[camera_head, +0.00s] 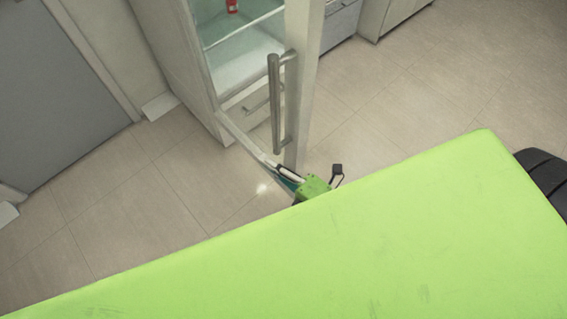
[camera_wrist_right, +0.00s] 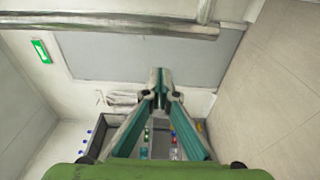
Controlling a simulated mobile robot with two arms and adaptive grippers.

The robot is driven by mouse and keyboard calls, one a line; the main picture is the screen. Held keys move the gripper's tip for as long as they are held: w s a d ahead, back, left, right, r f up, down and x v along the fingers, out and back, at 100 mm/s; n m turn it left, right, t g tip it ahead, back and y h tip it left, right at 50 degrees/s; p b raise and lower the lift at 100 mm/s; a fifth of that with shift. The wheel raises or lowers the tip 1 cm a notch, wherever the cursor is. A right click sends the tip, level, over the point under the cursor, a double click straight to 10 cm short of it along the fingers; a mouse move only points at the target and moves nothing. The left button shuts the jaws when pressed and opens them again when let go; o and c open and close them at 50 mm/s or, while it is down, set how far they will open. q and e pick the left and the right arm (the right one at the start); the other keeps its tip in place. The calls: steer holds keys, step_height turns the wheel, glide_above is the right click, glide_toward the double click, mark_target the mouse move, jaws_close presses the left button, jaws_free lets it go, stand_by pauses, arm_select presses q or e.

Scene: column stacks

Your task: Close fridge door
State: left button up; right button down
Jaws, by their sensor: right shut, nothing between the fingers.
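The fridge (camera_head: 172,50) stands at the upper middle of the head view with its lit interior showing. Its door (camera_head: 303,60) stands open and is seen nearly edge-on, with a long vertical metal handle (camera_head: 274,105) on it. My right gripper (camera_head: 283,172) is close to the lower end of the door in the picture. I cannot tell whether it touches the door. In the right wrist view its fingers (camera_wrist_right: 160,74) meet at the tips and hold nothing. My left gripper is not in view.
A red item (camera_head: 232,6) stands on a fridge shelf. Cabinets (camera_head: 384,14) stand at the upper right, and a grey door (camera_head: 55,85) is at the left. Tiled floor (camera_head: 170,185) is clear in front of the fridge. The wrist view shows a green sign (camera_wrist_right: 40,49).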

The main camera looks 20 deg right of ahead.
mark_target(276, 151)
steer(key=w+d+p, duration=0.1)
steer(key=w+d, duration=0.1)
steer(key=d, duration=0.1)
steer(key=shift+w+p, duration=0.25)
steer(key=shift+p, duration=0.1)
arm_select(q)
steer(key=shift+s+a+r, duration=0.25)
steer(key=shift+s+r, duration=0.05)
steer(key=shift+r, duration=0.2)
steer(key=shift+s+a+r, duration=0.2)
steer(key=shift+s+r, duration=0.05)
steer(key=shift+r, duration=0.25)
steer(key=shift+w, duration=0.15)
